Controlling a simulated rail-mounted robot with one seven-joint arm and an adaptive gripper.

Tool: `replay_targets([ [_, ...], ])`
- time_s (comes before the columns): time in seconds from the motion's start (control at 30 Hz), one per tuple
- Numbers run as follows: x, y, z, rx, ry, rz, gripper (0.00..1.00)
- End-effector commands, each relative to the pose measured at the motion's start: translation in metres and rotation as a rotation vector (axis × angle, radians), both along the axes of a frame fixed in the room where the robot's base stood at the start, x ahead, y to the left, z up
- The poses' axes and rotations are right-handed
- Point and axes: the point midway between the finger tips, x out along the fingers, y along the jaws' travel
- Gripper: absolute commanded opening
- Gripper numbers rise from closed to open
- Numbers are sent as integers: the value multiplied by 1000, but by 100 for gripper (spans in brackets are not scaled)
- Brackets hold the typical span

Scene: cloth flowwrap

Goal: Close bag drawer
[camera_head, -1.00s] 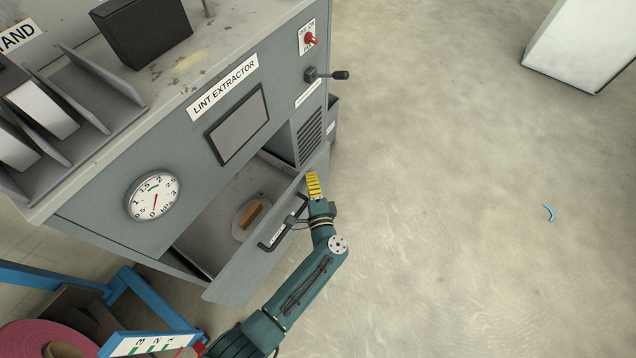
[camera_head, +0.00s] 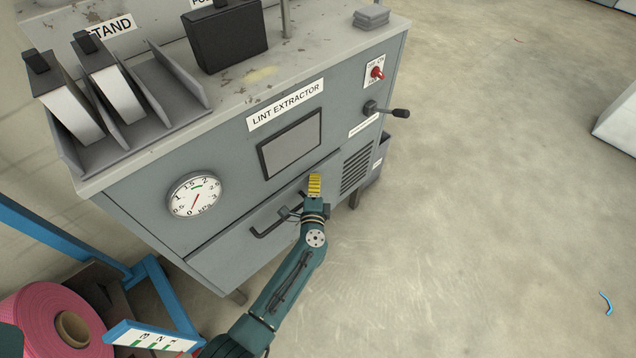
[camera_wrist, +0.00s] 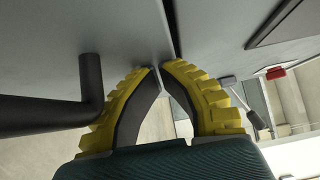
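The bag drawer (camera_head: 235,253) is the grey front at the bottom of the lint extractor cabinet (camera_head: 228,150), and it now sits about flush with the cabinet face. Its dark bar handle (camera_head: 270,228) shows left of my gripper (camera_head: 314,186). In the wrist view the handle (camera_wrist: 93,85) is at the left, apart from the grip surfaces. My gripper (camera_wrist: 160,72) has yellow ribbed fingers with tips close together at the drawer's top edge, by a thin seam. Nothing shows held between them. The drawer's inside is hidden.
A gauge (camera_head: 194,196), a dark screen (camera_head: 290,145), a red switch (camera_head: 377,73) and a black-knobbed lever (camera_head: 388,110) are on the cabinet. A blue frame (camera_head: 155,290) and pink roll (camera_head: 55,325) stand front left. Floor to the right is mostly clear.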

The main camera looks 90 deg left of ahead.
Motion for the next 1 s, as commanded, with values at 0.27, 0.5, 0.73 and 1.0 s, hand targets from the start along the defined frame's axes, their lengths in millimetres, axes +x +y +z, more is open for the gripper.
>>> replay_targets([
  [0.27, 0, 0, 0, 0, 0, 1, 0],
  [0.5, 22, -27, -1, 0, -1, -4, 0],
  [0.73, 19, -88, 3, -4, 3, -2, 0],
  [1.0, 14, -128, 1, 0, 1, 1, 0],
])
